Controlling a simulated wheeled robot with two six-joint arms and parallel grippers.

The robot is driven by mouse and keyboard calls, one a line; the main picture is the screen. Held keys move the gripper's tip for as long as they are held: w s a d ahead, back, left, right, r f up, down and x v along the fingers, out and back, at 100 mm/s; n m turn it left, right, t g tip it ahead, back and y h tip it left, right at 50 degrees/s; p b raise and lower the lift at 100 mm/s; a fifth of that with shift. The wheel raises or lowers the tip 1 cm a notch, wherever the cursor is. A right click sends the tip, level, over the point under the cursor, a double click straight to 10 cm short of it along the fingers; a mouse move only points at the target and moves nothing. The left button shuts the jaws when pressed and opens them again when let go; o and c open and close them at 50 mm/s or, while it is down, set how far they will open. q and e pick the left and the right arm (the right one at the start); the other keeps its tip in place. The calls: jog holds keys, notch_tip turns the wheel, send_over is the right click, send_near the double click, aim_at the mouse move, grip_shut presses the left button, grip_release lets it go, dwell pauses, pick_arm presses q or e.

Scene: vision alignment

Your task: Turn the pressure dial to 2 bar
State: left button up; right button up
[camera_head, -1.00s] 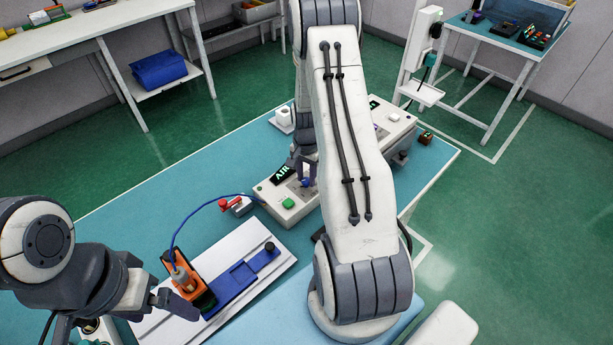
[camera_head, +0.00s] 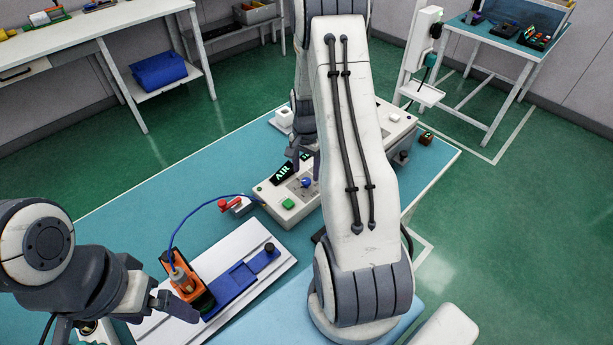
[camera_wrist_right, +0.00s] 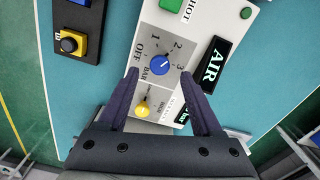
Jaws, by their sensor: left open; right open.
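The pressure dial is a blue knob (camera_head: 306,182) on the grey plate of a white air panel (camera_head: 290,214). In the right wrist view the blue knob (camera_wrist_right: 160,65) sits among the marks OFF, 1, 2, 3 and BAR. Where its pointer stands is too small to read surely. My right gripper (camera_head: 305,158) is open and empty, above and behind the knob in the head view. In the wrist view its fingers (camera_wrist_right: 160,77) are spread to either side of the knob, apart from it. My left gripper (camera_head: 122,312) is open at the lower left, far from the dial.
Beside the dial are a green button (camera_head: 288,203), a black AIR sign (camera_head: 282,174) and a yellow knob (camera_wrist_right: 142,108). A blue hose (camera_head: 178,232) runs from a red valve (camera_head: 236,204) to an orange fixture (camera_head: 186,282). My right arm hides part of the bench.

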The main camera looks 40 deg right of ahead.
aim_at(305, 181)
notch_tip(305, 181, up, 7)
jog(key=shift+b, duration=0.45)
jog(key=s+a+r+n, duration=0.2)
jog(key=a+r+n, duration=0.25)
jog(key=a, duration=0.75)
jog(key=s+a+r+n, duration=0.2)
jog(key=a+r+n, duration=0.3)
jog(key=a, duration=0.6)
jog(key=s+a+n, duration=0.5)
jog(key=s+n, duration=0.1)
jog(key=s, duration=0.2)
jog(key=s+a+r+n+y, duration=0.1)
jog(key=s+a+n, duration=0.4)
jog(key=s, duration=0.4)
jog(key=shift+s+a+r+n, duration=0.25)
jog(key=shift+s+a+n, duration=0.05)
jog(key=shift+a+n, duration=0.15)
